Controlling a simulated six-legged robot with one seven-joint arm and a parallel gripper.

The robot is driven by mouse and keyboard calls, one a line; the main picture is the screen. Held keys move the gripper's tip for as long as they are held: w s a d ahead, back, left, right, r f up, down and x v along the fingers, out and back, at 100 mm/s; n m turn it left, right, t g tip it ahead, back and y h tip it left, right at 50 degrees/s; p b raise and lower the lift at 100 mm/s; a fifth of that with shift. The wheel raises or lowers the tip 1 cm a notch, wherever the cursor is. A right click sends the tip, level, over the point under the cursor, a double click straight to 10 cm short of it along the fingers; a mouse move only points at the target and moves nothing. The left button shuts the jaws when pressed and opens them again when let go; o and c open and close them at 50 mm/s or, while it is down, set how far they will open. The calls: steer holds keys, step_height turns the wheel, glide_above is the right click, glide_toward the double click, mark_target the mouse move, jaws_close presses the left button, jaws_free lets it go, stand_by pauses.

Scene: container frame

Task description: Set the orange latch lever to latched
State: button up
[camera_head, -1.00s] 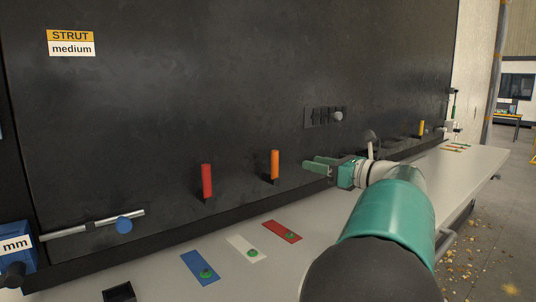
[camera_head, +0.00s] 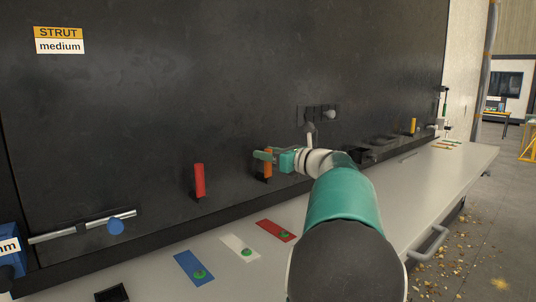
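The orange latch lever (camera_head: 268,169) stands upright on the lower part of the dark panel, right of the red lever. My gripper (camera_head: 264,156) is at its upper part, reaching in from the right. One green finger crosses in front of the lever's top, and part of the lever shows below and around the fingers. I cannot tell whether the fingers are closed on it or only beside it.
A red lever (camera_head: 199,180) stands to the left and a yellow lever (camera_head: 412,126) far right. A sliding bolt with a blue knob (camera_head: 116,227) is lower left. The grey bench (camera_head: 400,200) carries blue, white and red plates below the panel.

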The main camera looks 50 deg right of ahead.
steer(key=shift+w, duration=0.1)
jaws_close()
steer(key=shift+d, duration=0.15)
steer(key=s+d+f+m+t+h, duration=0.1)
steer(key=d+f+m+h, duration=0.3)
steer(key=m, duration=1.6)
steer(key=shift+s+d+f+t, duration=0.35)
steer(key=shift+d+f, duration=1.35)
steer(key=shift+f, duration=0.3)
steer(key=shift+f+m, duration=0.1)
steer(key=shift+m, duration=0.2)
